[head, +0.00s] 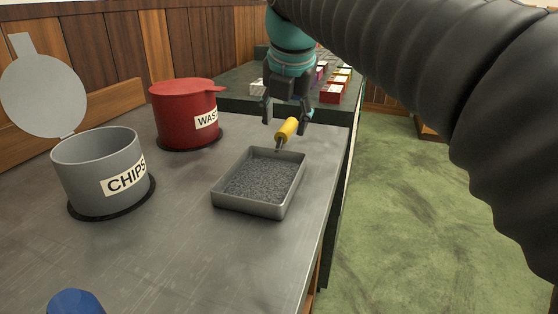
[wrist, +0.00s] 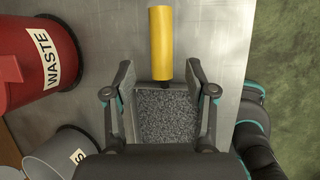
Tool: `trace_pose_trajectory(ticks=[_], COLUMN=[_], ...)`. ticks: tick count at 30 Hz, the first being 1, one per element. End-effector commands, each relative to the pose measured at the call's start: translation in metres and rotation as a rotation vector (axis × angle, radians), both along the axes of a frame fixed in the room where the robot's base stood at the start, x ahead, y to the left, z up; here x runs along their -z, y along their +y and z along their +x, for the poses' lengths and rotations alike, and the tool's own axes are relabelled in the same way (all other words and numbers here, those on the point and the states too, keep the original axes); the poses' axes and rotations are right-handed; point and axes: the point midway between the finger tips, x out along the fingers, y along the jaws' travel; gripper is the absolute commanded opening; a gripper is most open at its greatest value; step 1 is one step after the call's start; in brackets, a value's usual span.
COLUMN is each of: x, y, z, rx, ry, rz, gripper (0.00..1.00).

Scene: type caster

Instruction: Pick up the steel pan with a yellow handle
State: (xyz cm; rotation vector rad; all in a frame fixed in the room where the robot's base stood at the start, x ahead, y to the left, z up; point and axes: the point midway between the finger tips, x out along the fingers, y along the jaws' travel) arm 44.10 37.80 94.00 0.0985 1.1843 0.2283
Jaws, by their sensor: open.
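The steel pan (head: 233,202) is a shallow rectangular tray holding grey granules and sits on the metal worktop. Its yellow handle (head: 287,130) sticks up at a tilt from the pan's far side. My gripper (head: 286,119) is open and empty above the handle, one finger to each side in the picture. In the wrist view the handle (wrist: 160,42) shows beyond and roughly centred between the open fingertips (wrist: 160,72), and the granules show between the fingers. The lower part of the pan is hidden there by my gripper. No contact with the handle is visible.
A grey CHIPS bin (head: 98,172) with its lid raised stands left of the pan. A red WASTE bin (head: 184,115) with its lid shut stands behind it. A blue object (head: 75,302) is at the near edge. Small coloured boxes (head: 331,93) stand on the far bench.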

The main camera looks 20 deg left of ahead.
Motion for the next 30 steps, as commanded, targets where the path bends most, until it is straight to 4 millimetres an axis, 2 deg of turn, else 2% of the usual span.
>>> trace_pose_trajectory(ticks=[3,7,17,18,19,24,25,30], x=[0.018,0.033,0.039,0.039,0.039,0.039,0.039,0.038], y=[0.002,0.005,0.008,0.007,0.007,0.007,0.007,0.008], z=[0.008,0.014,0.017,0.017,0.017,0.017,0.017,0.017], rx=[0.003,0.003,0.002,0.002,0.002,0.002,0.002,0.002], ry=[0.002,0.002,0.000,0.000,0.000,0.000,0.000,-0.001], rz=[-0.002,-0.002,0.000,0.000,0.000,0.000,0.000,0.000], gripper=[0.56,0.56,0.56,0.53,0.46,0.03,0.00,0.00])
